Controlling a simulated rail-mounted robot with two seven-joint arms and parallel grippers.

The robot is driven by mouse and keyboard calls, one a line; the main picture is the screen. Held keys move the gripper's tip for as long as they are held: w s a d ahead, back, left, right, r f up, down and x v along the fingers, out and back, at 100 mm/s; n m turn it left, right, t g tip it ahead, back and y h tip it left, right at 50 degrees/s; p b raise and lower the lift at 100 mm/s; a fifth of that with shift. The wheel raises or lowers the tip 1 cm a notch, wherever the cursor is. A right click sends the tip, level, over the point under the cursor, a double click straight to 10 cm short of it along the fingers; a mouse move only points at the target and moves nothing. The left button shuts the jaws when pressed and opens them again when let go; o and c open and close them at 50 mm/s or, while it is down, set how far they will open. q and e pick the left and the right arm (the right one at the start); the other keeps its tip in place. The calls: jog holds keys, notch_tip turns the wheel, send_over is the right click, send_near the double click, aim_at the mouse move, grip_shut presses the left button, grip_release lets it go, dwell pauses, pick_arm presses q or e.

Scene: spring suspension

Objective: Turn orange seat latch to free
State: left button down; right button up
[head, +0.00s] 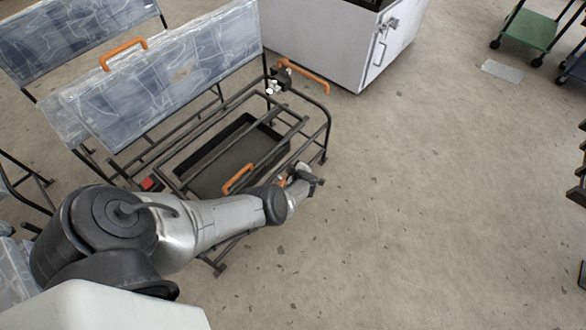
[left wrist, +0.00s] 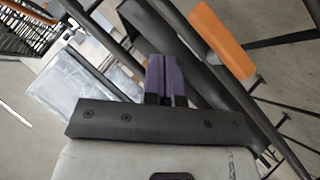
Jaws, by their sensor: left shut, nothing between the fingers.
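The seat frame (head: 328,118) is black tubing with a wrapped grey-blue backrest (head: 175,75). One orange handle (head: 237,180) is at the frame's near side, close to my left wrist. Another orange bar (head: 305,76) is at the frame's far right corner. I cannot tell which one is the seat latch. My left gripper (head: 312,181) is at the frame's near right edge. In the left wrist view its purple fingers (left wrist: 165,78) are together and empty, pointing among dark bars. An orange piece (left wrist: 222,40) lies to their right, apart from them. My right gripper is not in view.
A third orange handle (head: 123,52) is on top of the backrest. A dark tray (head: 222,158) sits inside the frame. A white cabinet (head: 325,40) stands behind, and a green cart (head: 532,28) is at the far right.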

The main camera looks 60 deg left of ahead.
pick_arm(q)
jog(key=w+d+r+p, duration=0.2)
jog(key=d+r+p, duration=0.3)
jog(key=d+r, duration=0.1)
jog(key=shift+w+d+r, duration=0.25)
jog(key=shift+d+r, duration=0.1)
